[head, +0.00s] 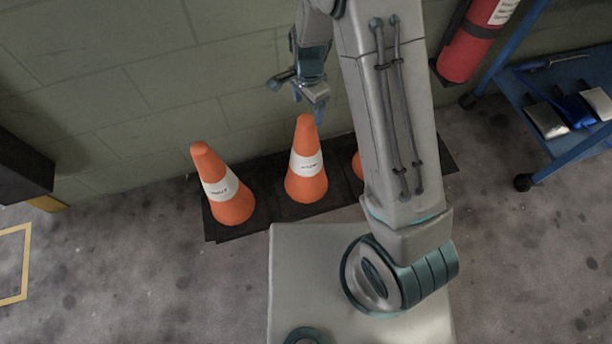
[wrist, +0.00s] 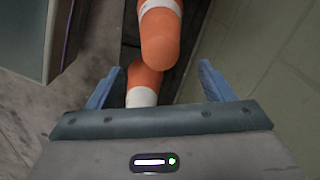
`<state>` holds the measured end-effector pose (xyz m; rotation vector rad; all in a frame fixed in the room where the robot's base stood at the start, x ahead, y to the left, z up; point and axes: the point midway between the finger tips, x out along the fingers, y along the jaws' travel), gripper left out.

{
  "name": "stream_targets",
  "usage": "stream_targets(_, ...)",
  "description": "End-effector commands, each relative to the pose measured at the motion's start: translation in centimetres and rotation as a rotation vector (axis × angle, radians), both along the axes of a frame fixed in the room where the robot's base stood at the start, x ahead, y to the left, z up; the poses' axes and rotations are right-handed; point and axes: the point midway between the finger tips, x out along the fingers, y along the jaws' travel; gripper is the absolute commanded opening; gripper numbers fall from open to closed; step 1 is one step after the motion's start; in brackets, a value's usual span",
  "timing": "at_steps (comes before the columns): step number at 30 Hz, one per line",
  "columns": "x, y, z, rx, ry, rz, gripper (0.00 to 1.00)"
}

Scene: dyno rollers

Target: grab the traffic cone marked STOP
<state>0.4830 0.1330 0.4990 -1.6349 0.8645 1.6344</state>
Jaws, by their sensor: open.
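Several orange traffic cones with white label bands are in the head view. The left cone (head: 221,187) and the middle cone (head: 306,163) stand upright. A third cone (head: 357,165) is mostly hidden behind my arm. The lettering is too small to read, so I cannot tell which is marked STOP. My gripper (head: 317,108) is open, close to the middle cone's tip. In the wrist view my gripper (wrist: 158,82) shows its two blue fingers spread. One cone (wrist: 160,38) lies just beyond them, overlapping another orange cone part (wrist: 142,80) seen between the fingers.
The cones stand on a dark mat (head: 262,217) along a green block wall (head: 110,80). A red fire extinguisher (head: 470,45) hangs at upper right. A blue cart (head: 560,150) with tools stands at right. A dark object (head: 22,165) is at the left edge.

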Motion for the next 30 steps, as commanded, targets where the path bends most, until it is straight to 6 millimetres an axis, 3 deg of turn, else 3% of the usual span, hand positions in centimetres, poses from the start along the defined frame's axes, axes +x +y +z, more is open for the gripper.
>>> stream_targets(8, -0.1, 0.1, -1.8, -0.001, 0.001, 0.0, 0.74)
stream_targets(17, -0.2, 0.5, -5.9, -0.001, 0.001, 0.001, 0.74)
stream_targets(25, -0.1, 0.5, -6.0, 0.0, 0.0, 0.0, 0.74)
stream_targets(30, -0.2, 0.5, -6.0, 0.0, 0.0, 0.0, 0.27)
